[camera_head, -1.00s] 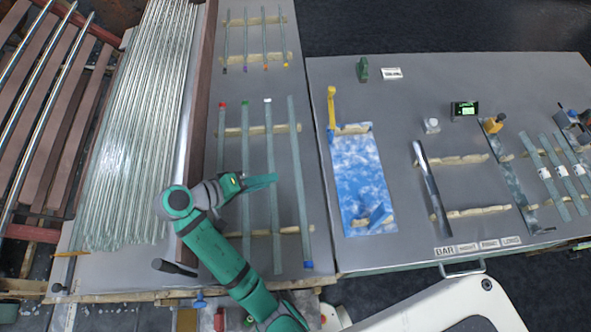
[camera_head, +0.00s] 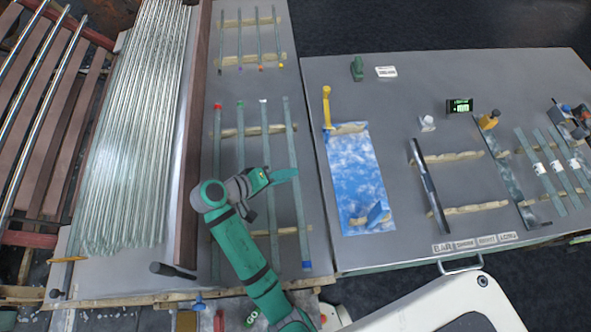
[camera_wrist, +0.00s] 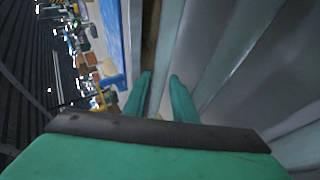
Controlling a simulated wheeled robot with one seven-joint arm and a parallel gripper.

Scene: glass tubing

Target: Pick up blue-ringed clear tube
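The blue-ringed clear tube (camera_head: 298,200) is the rightmost of several long tubes on the left bench; its blue ring (camera_head: 306,265) is at its near end. It rests on two wooden strips. My gripper (camera_head: 293,173) is over the middle of this tube in the head view, and its fingers overlap it there. In the wrist view my gripper (camera_wrist: 161,82) has its two green fingers apart, with a pale tube-like strip running ahead between them. I cannot tell whether the fingers touch the tube or how high they are.
Tubes with red (camera_head: 217,106), green (camera_head: 240,104) and white (camera_head: 263,101) ends lie to the left. Thinner tubes (camera_head: 259,45) lie behind. A blue cloud-patterned mat (camera_head: 357,170) is on the right bench, across a narrow gap. A dense glass tube stack (camera_head: 140,120) lies far left.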

